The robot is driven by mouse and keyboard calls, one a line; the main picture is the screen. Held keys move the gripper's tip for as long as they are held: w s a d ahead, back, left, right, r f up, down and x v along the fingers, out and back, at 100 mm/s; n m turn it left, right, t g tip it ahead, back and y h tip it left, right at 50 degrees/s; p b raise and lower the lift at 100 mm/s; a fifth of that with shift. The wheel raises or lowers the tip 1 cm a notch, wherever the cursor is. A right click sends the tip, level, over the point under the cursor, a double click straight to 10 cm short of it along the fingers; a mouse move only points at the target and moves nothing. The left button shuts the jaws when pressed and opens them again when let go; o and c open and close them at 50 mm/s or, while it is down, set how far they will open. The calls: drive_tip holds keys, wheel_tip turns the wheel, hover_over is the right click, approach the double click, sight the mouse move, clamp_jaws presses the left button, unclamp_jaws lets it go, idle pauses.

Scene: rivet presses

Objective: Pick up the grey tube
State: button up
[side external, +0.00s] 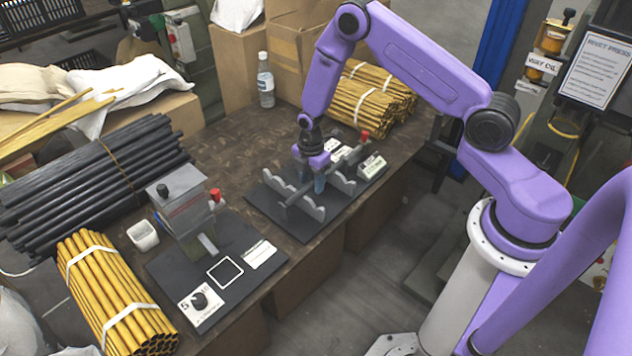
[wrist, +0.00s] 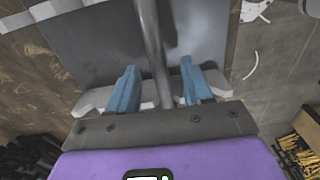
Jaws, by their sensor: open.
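The grey tube (wrist: 152,45) runs lengthwise through the wrist view, and its near part passes between the two blue fingers. In the side external view the grey tube (side external: 288,206) lies across wavy light-grey supports (side external: 308,207) on a dark base plate. My gripper (wrist: 158,72) is open, with one finger on each side of the tube and a gap showing beside it. In the side external view my gripper (side external: 319,182) points down over the supports and hides part of the tube. I cannot tell how far the fingertips reach below the tube.
A rivet press (side external: 185,215) stands on a dark plate to the left. A red-topped device (side external: 366,150) is close by on the right.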

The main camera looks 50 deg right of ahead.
clamp_jaws()
drive_tip(key=shift+r, duration=0.15)
